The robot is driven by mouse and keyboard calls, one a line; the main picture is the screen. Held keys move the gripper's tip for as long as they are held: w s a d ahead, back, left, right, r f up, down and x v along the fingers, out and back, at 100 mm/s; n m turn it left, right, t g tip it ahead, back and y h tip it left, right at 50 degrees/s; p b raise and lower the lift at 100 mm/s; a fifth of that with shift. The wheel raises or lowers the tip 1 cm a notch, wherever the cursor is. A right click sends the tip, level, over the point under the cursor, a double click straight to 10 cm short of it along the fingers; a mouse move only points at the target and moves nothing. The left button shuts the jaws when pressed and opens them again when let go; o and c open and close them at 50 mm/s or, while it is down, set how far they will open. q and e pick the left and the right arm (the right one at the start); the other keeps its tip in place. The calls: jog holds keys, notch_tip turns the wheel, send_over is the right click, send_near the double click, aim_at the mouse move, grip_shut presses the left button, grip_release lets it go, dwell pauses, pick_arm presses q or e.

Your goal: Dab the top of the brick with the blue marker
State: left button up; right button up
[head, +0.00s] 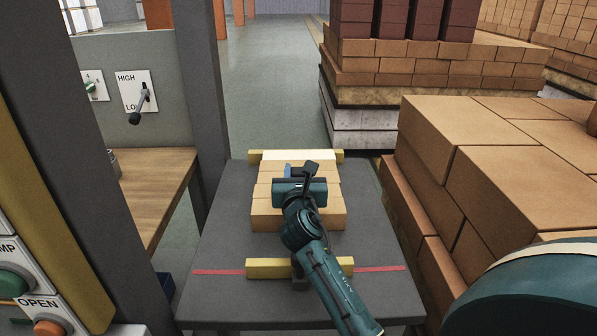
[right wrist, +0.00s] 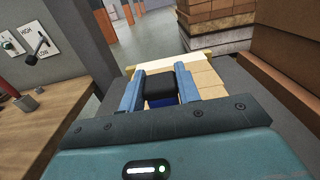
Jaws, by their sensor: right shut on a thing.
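A block of tan bricks (head: 265,207) lies on the grey table, with a paler strip at its far end. It also shows in the right wrist view (right wrist: 207,80), beyond the fingers. My right gripper (head: 300,170) is over the far half of these bricks. In the right wrist view its two blue fingers (right wrist: 158,82) are shut on the marker (right wrist: 159,90), a dark piece with blue below it. The marker's tip is hidden, so I cannot tell whether it touches a brick. My left gripper is not in view.
The grey table (head: 225,295) has a yellow bar (head: 341,266) in front of the bricks, another (head: 255,155) behind them, and a red line (head: 218,271). Large brick stacks (head: 520,180) stand close on the right. A grey post (head: 202,80) and wooden bench (head: 160,185) are on the left.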

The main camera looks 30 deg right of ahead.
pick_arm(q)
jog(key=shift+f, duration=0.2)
pick_arm(e)
jog(key=shift+f, duration=0.4)
dwell(0.5)
jog(key=shift+r+p, duration=0.7)
jog(key=shift+r, duration=0.05)
jog(key=shift+r+p, duration=0.35)
jog(key=shift+p, duration=0.1)
notch_tip(320, 180, up, 2)
jog(key=shift+r+p, duration=0.1)
jog(key=shift+p, duration=1.1)
notch_tip(320, 180, up, 2)
jog(key=p, duration=0.3)
jog(key=shift+r, duration=0.4)
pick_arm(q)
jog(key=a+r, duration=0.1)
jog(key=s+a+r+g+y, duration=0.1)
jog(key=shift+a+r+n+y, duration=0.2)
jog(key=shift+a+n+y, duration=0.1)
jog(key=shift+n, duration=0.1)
